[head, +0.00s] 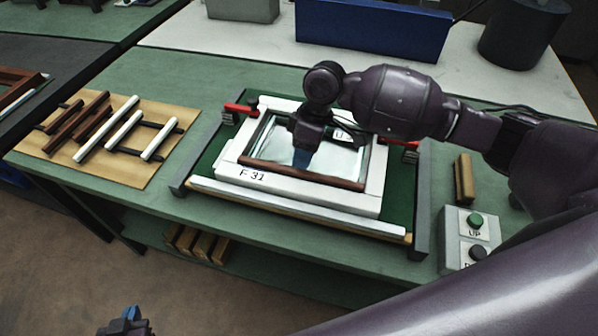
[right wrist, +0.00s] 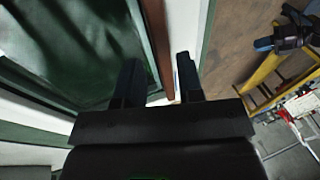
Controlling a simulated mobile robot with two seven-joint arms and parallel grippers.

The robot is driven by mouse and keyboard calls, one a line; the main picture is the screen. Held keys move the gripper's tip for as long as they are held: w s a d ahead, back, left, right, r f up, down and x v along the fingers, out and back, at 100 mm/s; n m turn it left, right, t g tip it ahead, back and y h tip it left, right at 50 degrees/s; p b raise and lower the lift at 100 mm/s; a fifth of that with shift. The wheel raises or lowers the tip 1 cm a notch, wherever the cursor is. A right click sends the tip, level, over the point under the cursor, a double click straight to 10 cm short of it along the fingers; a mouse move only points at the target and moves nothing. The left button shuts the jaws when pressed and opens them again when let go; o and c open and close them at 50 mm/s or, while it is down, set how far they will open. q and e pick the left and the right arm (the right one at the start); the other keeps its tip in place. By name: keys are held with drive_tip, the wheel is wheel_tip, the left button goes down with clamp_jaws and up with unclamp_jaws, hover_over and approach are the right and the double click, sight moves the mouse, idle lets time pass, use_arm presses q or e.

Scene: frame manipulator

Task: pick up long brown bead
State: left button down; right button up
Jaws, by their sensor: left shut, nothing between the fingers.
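Dark brown beads, including a long one (head: 90,118), lie on the tan board (head: 150,172) at the left of the head view. Another long brown bead (head: 300,174) lies along the front inner edge of the white frame (head: 310,192). My right gripper (head: 301,160) points down over the glass, just behind that front bead. In the right wrist view a brown strip (right wrist: 157,35) runs toward the gap between the open fingers (right wrist: 158,85); I cannot tell whether they touch it. My left gripper (head: 124,322) is low in front of the table, shut and empty.
White beads (head: 107,136) lie on the board too. Red-handled clamps (head: 238,108) stand at the frame's back corners. A control box (head: 466,240) and a wooden block (head: 464,178) are at the right. A blue bin (head: 372,30) stands behind.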

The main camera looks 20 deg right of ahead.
sight(300, 171)
drive_tip(key=x, duration=0.3)
drive_tip(key=shift+a+f, duration=0.1)
drive_tip(key=shift+f, duration=0.1)
drive_tip(key=shift+c, duration=0.5)
clamp_jaws()
drive_tip(key=shift+s, duration=0.1)
drive_tip(key=shift+r, duration=0.1)
